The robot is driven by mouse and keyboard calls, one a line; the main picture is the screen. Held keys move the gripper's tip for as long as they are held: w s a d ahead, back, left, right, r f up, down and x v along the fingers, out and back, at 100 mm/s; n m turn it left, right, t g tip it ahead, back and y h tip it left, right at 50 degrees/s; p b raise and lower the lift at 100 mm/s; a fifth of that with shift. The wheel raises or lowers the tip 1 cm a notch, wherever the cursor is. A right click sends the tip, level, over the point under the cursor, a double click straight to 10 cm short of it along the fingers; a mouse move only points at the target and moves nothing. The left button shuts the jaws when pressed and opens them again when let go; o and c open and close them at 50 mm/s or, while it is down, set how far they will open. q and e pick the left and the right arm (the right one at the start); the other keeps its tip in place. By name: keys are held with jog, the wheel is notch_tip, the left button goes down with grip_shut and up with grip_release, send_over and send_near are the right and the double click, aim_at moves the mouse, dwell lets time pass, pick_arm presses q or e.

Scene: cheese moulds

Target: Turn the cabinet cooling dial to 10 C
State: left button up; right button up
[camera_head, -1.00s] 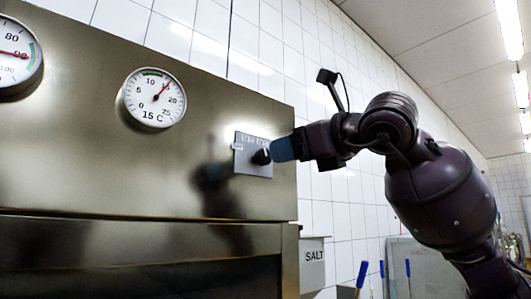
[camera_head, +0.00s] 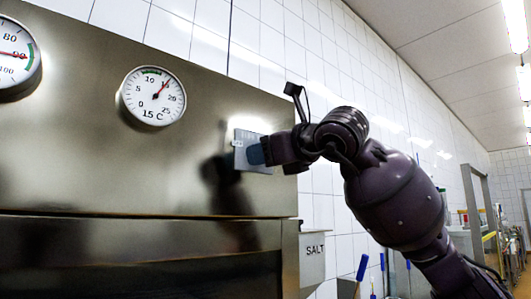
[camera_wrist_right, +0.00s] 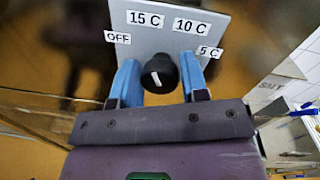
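The cooling dial is a black knob with a white mark (camera_wrist_right: 160,75) on a grey label plate (camera_wrist_right: 165,42). The wrist view shows labels OFF, 15 C, 10 C and 5 C around it. The mark points up and slightly left, roughly toward 15 C. The plate also shows in the head view (camera_head: 243,140), where my gripper hides the knob. My right gripper (camera_wrist_right: 160,82) has its blue fingers on either side of the knob, with little space beside it; I see no clear grip. Its fingers also show at the plate in the head view (camera_head: 256,154). My left gripper is out of view.
A SALT box (camera_head: 313,257) and blue handles (camera_head: 362,268) stand right of the cabinet.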

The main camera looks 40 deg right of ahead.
jog(key=c, duration=0.5)
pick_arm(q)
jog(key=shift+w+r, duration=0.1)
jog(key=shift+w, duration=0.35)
